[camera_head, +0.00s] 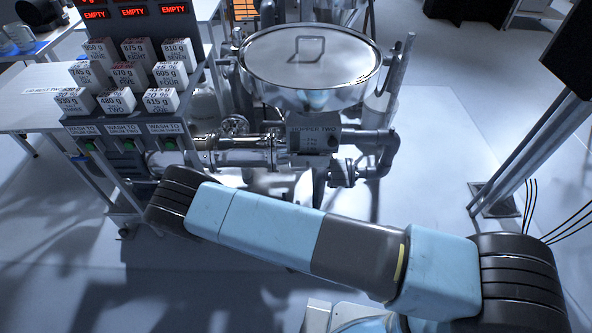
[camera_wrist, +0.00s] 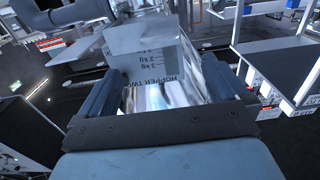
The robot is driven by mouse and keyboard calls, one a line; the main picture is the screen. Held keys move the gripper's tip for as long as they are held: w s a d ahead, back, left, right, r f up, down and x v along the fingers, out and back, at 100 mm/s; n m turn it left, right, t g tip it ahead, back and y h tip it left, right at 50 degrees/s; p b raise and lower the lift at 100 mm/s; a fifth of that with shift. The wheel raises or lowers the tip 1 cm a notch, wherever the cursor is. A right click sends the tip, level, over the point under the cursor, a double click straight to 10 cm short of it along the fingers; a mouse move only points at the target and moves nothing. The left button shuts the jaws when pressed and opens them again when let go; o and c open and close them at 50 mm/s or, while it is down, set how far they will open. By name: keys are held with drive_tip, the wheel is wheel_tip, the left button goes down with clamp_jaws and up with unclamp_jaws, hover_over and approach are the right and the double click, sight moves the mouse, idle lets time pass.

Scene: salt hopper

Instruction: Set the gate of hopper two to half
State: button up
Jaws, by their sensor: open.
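Hopper two is the round, shiny metal vessel (camera_head: 311,62) with a handled lid in the head view. Below it is a panel (camera_head: 313,140) lettered HOPPER TWO. Metal pipes and fittings (camera_head: 250,152) run on both sides, but I cannot tell which part is the gate or how it is set. In the wrist view my gripper (camera_wrist: 160,62) is open. Between its two fingers shows a pale box-like face (camera_wrist: 158,66) with HOPPER TWO and kg marks; I cannot tell whether the fingers touch it. The head view does not show my gripper.

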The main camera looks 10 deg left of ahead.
sight(299, 169)
drive_tip(key=x, duration=1.3)
drive_tip(key=shift+w, duration=0.25)
drive_tip(key=shift+c, duration=0.3)
drive_tip(key=c, duration=1.3)
drive_tip(key=v, duration=0.4)
drive_tip(key=o, duration=1.4)
drive_tip(key=shift+c, duration=0.2)
drive_tip(key=v, duration=1.3)
drive_tip(key=shift+s, duration=0.35)
